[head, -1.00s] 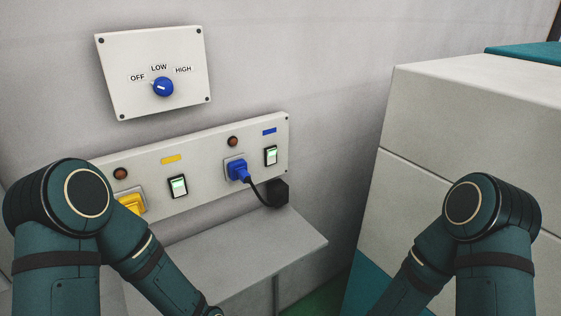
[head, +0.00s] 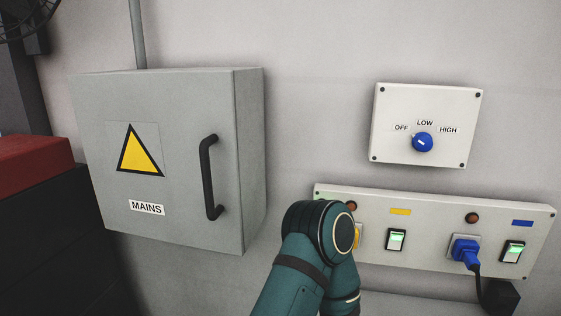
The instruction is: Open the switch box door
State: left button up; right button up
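The switch box (head: 250,150) is a grey cabinet on the wall at the left of the head view. Its door (head: 190,105) looks shut and carries a yellow warning triangle (head: 139,152) and a MAINS label (head: 147,208). A black vertical bar handle (head: 208,178) sits near the door's right edge. My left arm rises from the bottom of the view, right of the box and apart from the handle in the picture. Neither of my grippers is in view.
Right of the box is a white dial panel (head: 390,110) with a blue knob (head: 422,142). Below it, a socket panel (head: 440,250) holds lit switches and a blue plug (head: 465,252). A dark cabinet with a red top (head: 35,155) stands at the far left. A pipe (head: 137,35) rises above the box.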

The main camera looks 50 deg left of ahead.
aim_at(160, 152)
jog(key=u, duration=2.3)
